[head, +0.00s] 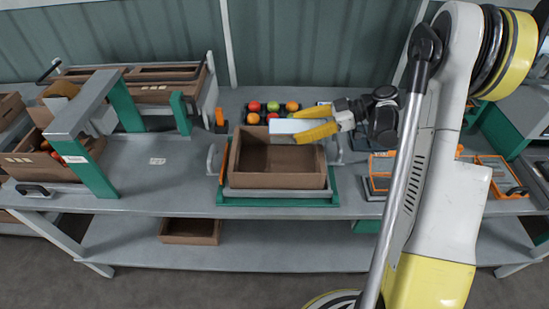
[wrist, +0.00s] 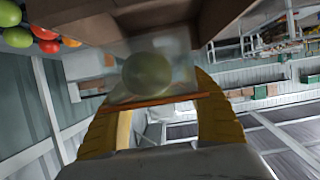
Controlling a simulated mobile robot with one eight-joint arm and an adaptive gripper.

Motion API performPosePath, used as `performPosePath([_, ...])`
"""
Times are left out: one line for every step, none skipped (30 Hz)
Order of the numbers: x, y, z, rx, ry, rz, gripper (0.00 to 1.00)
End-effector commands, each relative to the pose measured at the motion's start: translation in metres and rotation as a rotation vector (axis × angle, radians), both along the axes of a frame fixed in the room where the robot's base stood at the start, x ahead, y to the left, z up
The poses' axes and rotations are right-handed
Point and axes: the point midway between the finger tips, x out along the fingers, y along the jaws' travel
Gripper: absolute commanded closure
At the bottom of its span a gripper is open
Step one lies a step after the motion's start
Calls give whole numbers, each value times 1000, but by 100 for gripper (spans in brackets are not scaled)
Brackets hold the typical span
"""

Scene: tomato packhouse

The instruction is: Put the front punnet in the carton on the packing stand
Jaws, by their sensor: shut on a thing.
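My gripper (head: 316,131), with yellow fingers, is shut on a pale, clear-sided punnet (head: 289,126). It holds the punnet sideways over the back right part of the open brown carton (head: 262,181). The carton sits on the packing stand (head: 232,198), a grey and green frame on the bench, and its visible inside looks empty. In the wrist view the punnet (wrist: 125,92) lies between my gripper's fingers (wrist: 158,112), with a round greenish thing showing through it. The carton wall (wrist: 215,18) is close to the punnet there. I cannot tell whether they touch.
Several red, green and orange tomatoes (head: 272,106) sit in a dark tray behind the carton. A grey and green gantry (head: 85,125) stands at the left. Orange-edged trays (head: 490,174) lie at the right. Bare bench (head: 150,185) lies left of the stand.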

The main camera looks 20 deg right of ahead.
Motion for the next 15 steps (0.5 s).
performPosePath([-2,13,-11,0,0,3,68])
performPosePath([-4,20,-15,1,-1,4,68])
performPosePath([-5,29,-21,1,-1,4,68])
performPosePath([-6,36,-25,1,-1,4,68])
performPosePath([-7,42,-28,1,-1,4,68])
performPosePath([-9,49,-32,1,-1,3,68])
performPosePath([-9,53,-35,1,0,2,68])
performPosePath([-10,57,-37,1,0,2,68])
performPosePath([-11,62,-39,1,0,2,68])
performPosePath([-11,64,-40,1,-1,1,68])
performPosePath([-11,65,-41,1,0,0,68])
performPosePath([-12,67,-42,1,0,0,68])
performPosePath([-12,67,-43,1,-1,-1,68])
performPosePath([-12,68,-45,0,0,-1,68])
performPosePath([-12,67,-49,0,0,-1,68])
